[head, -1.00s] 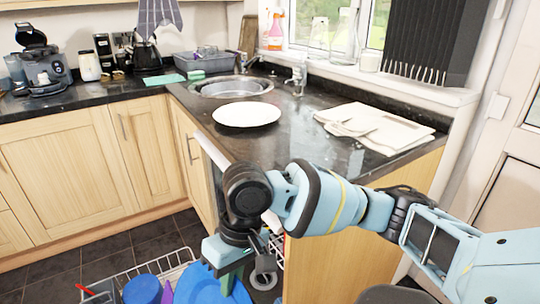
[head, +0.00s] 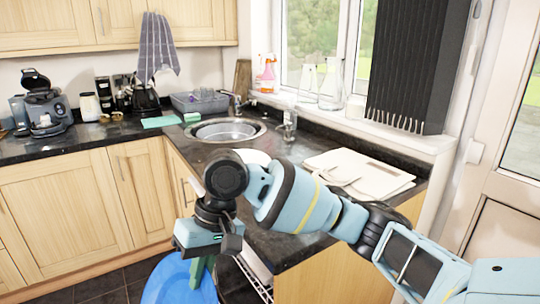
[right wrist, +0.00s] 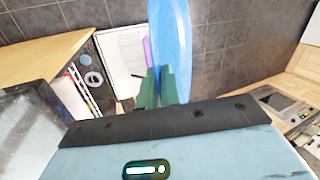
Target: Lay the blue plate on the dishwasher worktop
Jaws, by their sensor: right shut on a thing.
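The blue plate (head: 175,284) hangs on edge below my right gripper (head: 200,270) in the head view, low in front of the cabinets. In the right wrist view the green fingers (right wrist: 166,86) are shut on the rim of the plate (right wrist: 172,38). The dishwasher worktop is the dark granite top (head: 285,246) to the right of the gripper, partly hidden by my right arm. A white plate (head: 254,157) lies on it behind the arm, mostly covered. My left gripper is not in view.
White boards or mats (head: 375,178) lie on the worktop's right part. The sink (head: 228,131) and tap are behind. The open dishwasher rack (head: 255,282) shows a little below the worktop edge. The granite front corner seems bare.

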